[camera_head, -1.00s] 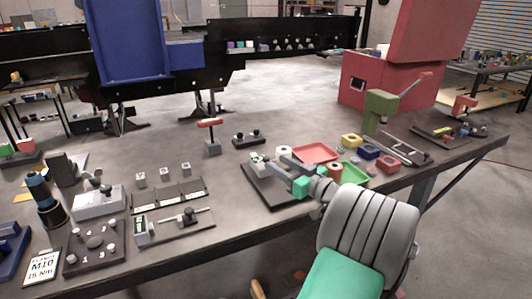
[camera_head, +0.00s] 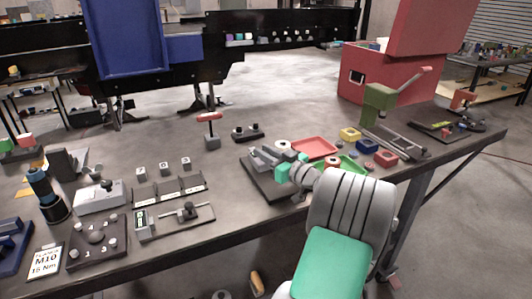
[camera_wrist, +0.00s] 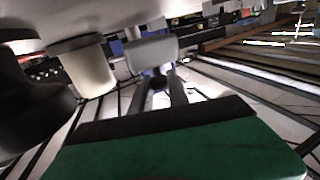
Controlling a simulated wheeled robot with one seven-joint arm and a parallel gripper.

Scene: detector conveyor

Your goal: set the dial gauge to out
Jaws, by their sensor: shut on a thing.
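A fixture on a dark base plate (camera_head: 268,190) stands near the front edge of the table; I take it as the dial gauge, though its dial face and setting cannot be read. A pale round-topped post (camera_head: 282,146) stands at its back and shows as a pale cylinder in the wrist view (camera_wrist: 88,68). My gripper (camera_head: 262,157) is low over the plate, left of the post, its jaws closed on a small part of the fixture. In the wrist view a grey block (camera_wrist: 152,54) is just beyond the fingers, with a dark part between them. My gripper and arm hide much of the fixture.
A red tray (camera_head: 315,147), a green tray (camera_head: 350,166) and coloured blocks lie to the right. A green press (camera_head: 378,105) stands behind them. A slider fixture (camera_head: 175,220) and a row of labelled trays (camera_head: 168,192) are to the left. A red-topped post (camera_head: 210,130) stands behind.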

